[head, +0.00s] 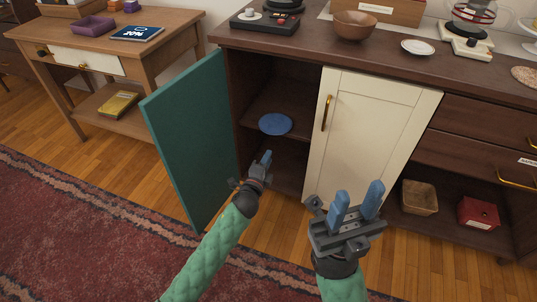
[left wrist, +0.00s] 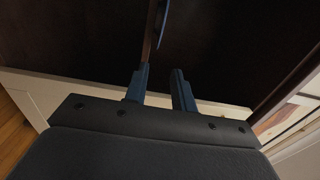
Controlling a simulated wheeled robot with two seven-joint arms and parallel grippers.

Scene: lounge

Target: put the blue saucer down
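The blue saucer (head: 275,124) lies flat on the middle shelf (head: 292,103) inside the open cabinet. In the left wrist view the saucer (left wrist: 163,22) shows nearly edge-on at the top, beyond the fingertips. My left gripper (head: 266,158) is in front of the cabinet opening, below and just short of the saucer. In the left wrist view its fingers (left wrist: 159,73) are apart with nothing between them. My right gripper (head: 357,192) is open and empty in front of the cream door.
The teal door (head: 190,135) stands open left of the opening; the cream door (head: 368,132) is closed on the right. A bowl (head: 354,25) and a white saucer (head: 417,47) stand on the cabinet top. A basket (head: 419,197) and red box (head: 478,213) sit low at right.

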